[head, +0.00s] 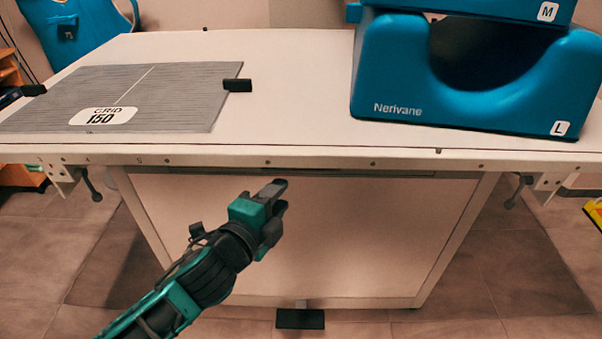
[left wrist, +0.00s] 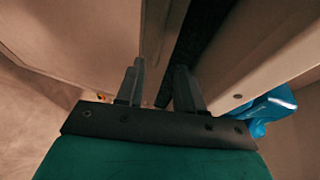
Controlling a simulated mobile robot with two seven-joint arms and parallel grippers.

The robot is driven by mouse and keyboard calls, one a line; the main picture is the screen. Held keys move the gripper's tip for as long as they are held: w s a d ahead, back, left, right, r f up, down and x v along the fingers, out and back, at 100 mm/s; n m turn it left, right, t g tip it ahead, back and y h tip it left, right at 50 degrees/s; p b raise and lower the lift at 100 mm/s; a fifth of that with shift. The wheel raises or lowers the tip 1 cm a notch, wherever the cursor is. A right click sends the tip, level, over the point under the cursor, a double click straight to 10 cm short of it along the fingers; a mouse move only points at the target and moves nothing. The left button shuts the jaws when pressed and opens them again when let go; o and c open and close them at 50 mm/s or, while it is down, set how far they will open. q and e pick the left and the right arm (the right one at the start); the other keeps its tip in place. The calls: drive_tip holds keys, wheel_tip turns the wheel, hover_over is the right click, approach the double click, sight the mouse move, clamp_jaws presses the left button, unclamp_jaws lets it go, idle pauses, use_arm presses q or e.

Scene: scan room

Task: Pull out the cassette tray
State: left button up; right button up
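The cassette tray cannot be made out for certain. A thin dark gap (head: 300,171) runs under the front edge of the table (head: 290,48), and no pulled-out tray shows there. My left gripper (head: 279,195) is in front of the table's front panel, just below that edge. In the left wrist view my left gripper (left wrist: 159,83) has its two fingers apart with nothing held between them. A dark strip, seemingly the gap under the tabletop, lies beyond the fingers. My right gripper is not in view.
A grey grid plate (head: 150,105) marked 150 lies on the table's left, with a black clip (head: 237,85) at its edge. Blue head-rest blocks (head: 390,75) stand at the right. A black pedal (head: 300,319) is on the floor below.

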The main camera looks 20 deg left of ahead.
use_arm(q)
drive_tip(key=b+x, duration=0.2)
drive_tip(key=x, duration=0.8)
drive_tip(key=shift+w, duration=0.15)
clamp_jaws()
idle(1.1)
